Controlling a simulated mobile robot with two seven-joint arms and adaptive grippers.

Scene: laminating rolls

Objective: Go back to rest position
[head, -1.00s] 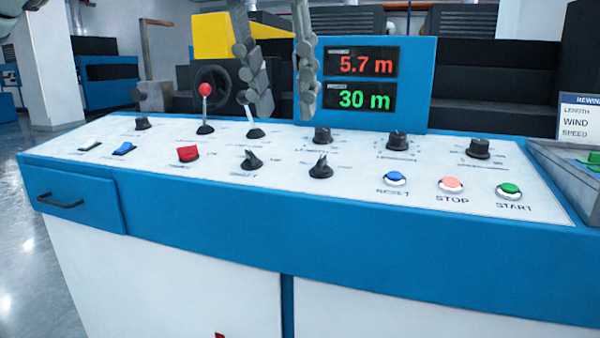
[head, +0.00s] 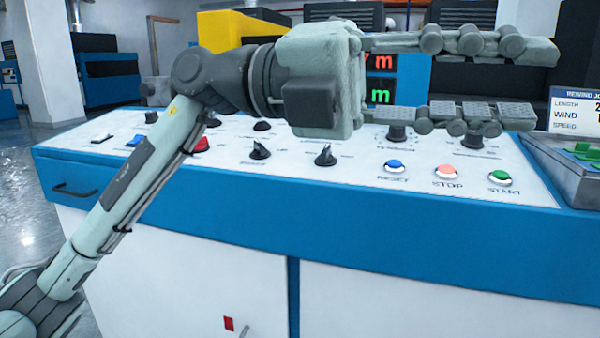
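My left arm comes in from the lower left. My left gripper (head: 545,85) is stretched to the right above the control panel (head: 350,180), its two fingers spread apart with nothing between them. The blue RESET button (head: 394,166), the pink STOP button (head: 447,172) and the green START button (head: 500,178) lie in front of and below the gripper. My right gripper does not show.
A grey tray (head: 575,185) with green items stands at the right end of the console, below a rewind sign (head: 583,110). A drawer with a handle (head: 75,190) is at the left. Machines stand behind the panel. Floor shows at the left.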

